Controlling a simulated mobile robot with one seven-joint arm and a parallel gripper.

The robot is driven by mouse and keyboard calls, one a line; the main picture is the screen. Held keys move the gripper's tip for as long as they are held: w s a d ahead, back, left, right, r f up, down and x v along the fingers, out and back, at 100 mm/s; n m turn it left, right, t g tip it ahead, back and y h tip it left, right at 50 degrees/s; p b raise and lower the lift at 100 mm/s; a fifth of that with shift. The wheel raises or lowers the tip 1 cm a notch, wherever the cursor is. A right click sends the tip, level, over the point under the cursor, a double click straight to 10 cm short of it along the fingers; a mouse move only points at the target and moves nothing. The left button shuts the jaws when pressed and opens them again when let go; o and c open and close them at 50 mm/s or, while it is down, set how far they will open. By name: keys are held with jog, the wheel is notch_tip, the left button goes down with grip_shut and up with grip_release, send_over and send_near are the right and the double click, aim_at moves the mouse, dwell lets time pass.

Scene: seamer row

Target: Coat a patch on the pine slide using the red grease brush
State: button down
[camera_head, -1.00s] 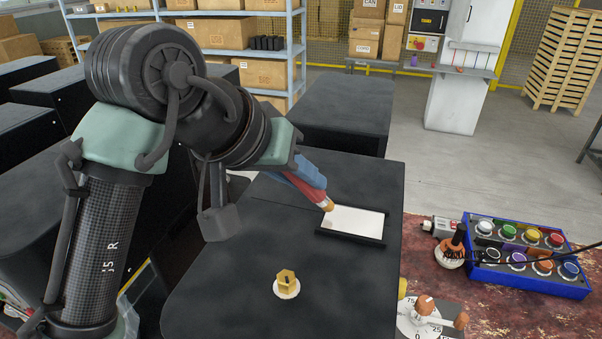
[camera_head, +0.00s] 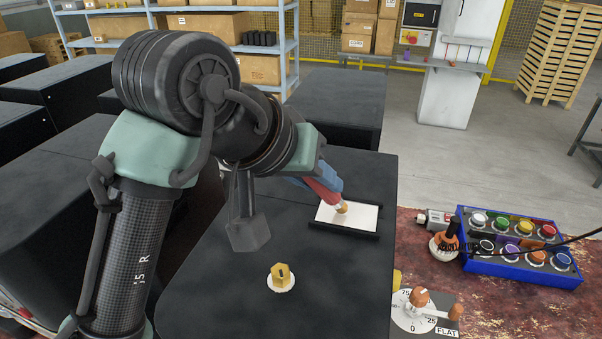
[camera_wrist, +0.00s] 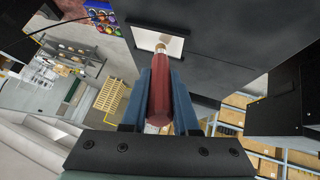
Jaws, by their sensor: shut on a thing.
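My gripper (camera_head: 318,182) is shut on the red grease brush (camera_head: 325,194), which slants down to the right. In the wrist view, the blue fingers of my gripper (camera_wrist: 160,78) flank the red handle (camera_wrist: 160,98). The brush's tan tip is over the white face of a flat panel (camera_head: 362,218) with dark rails, on the black worktop. This panel seems to be the slide; no pine grain shows. The panel also shows beyond the tip in the wrist view (camera_wrist: 174,44). I cannot tell whether the tip touches it, and no coated patch is clear.
A brass hex piece (camera_head: 281,275) stands on a white disc on the worktop (camera_head: 230,290). The worktop's front is mostly clear.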

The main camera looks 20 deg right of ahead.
jog(key=shift+s+d, duration=0.3)
jog(key=shift+d, duration=0.15)
jog(key=shift+d, duration=0.1)
jog(key=shift+s+d+p, duration=0.25)
jog(key=shift+s+d, duration=0.3)
jog(key=shift+d, duration=0.2)
jog(key=shift+s+d+p, duration=0.25)
jog(key=shift+s+d, duration=0.3)
jog(key=shift+d, duration=0.2)
jog(key=shift+w+a+f+p, duration=0.1)
jog(key=shift+w+a+p, duration=0.15)
jog(key=shift+w+a, duration=0.7)
jog(key=shift+w+a+r+p, duration=0.1)
jog(key=shift+w+a+p, duration=0.3)
jog(key=shift+a, duration=0.9)
jog(key=shift+w+a+f+p, duration=0.1)
jog(key=shift+w+a, duration=0.8)
jog(key=shift+a, duration=0.2)
notch_tip(320, 180, up, 6)
jog(key=p, duration=0.5)
